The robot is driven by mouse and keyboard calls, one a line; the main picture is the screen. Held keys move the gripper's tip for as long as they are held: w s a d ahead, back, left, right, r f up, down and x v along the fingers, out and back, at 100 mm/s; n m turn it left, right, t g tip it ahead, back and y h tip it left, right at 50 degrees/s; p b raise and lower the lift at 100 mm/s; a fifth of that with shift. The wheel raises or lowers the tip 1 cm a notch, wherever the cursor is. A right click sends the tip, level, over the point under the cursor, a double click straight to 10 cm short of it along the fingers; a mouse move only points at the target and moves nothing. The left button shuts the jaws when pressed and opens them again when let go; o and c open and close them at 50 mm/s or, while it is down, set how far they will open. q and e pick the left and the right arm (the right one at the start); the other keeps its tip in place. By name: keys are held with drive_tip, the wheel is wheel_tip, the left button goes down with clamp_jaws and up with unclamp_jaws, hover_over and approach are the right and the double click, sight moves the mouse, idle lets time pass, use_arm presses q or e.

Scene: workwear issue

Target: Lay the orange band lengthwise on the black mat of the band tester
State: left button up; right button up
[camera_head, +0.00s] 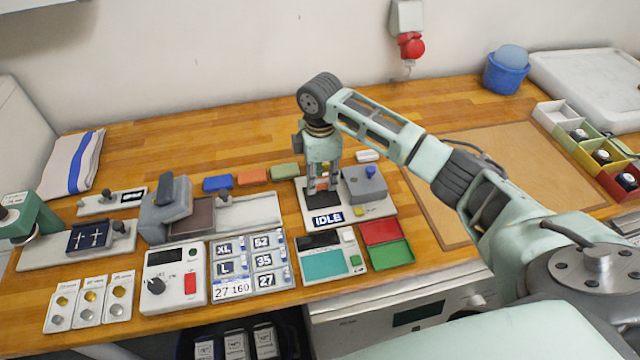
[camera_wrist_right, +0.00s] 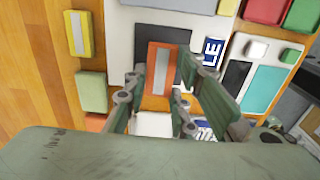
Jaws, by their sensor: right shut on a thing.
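The band tester (camera_head: 383,209) is a pale unit with an "IDLE" display and a grey block on its right side. Its black mat (camera_head: 318,208) is partly covered by my right gripper (camera_head: 322,190), which points down over it. In the right wrist view the fingers are shut on the orange band (camera_wrist_right: 159,72), which has a grey stripe. Part of the black mat (camera_wrist_right: 160,33) shows beyond the band there. The band is over the tester; whether it touches the mat I cannot tell. My left gripper is not in view.
Blue, orange and green blocks (camera_head: 284,172) lie behind the tester's left. A teal-screen unit (camera_head: 325,263) and a red-and-green tray (camera_head: 381,232) stand in front. A grey machine (camera_head: 165,208) is to the left. The tan board (camera_head: 500,165) at right is mostly bare beyond my arm.

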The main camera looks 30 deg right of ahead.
sight(320, 181)
wheel_tip(320, 181, down, 3)
drive_tip(key=shift+f+p, duration=0.1)
drive_tip(key=shift+p, duration=0.65)
drive_tip(key=shift+f, duration=0.5)
drive_tip(key=o, duration=0.8)
drive_tip(key=shift+f, duration=0.1)
wheel_tip(320, 181, up, 11)
drive_tip(key=shift+r+b, duration=0.1)
drive_tip(key=shift+b, duration=1.15)
drive_tip(key=shift+r, duration=0.6)
